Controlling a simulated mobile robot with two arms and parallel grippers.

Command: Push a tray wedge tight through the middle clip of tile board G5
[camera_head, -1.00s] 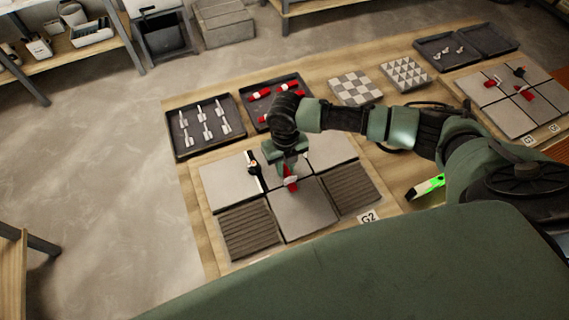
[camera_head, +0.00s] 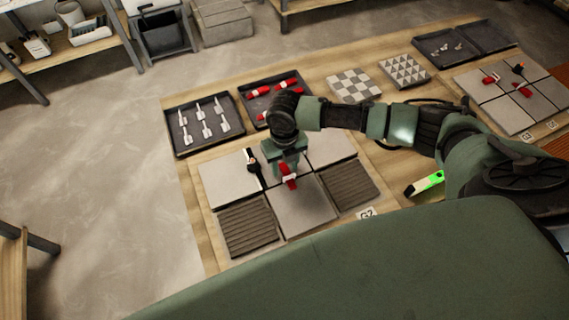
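The near tile board (camera_head: 233,183) has grey square tiles and two ribbed brown ones; its label reads G2, not G5. A red wedge (camera_head: 287,169) with a small white clip (camera_head: 289,178) stands at the middle joint of this board. My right gripper (camera_head: 287,164) points down directly over the wedge and meets its upper part. The fingertips are too small and covered to show whether they are closed on it. How far the wedge sits through the clip is unclear. A black-and-white piece (camera_head: 253,163) stands at the joint to the left. My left gripper is not in view.
A dark tray of white clips (camera_head: 184,151) and a tray of red wedges (camera_head: 248,99) lie behind the board. Two patterned tiles (camera_head: 353,87) lie farther right. Another tile board (camera_head: 491,104) with red wedges is at far right.

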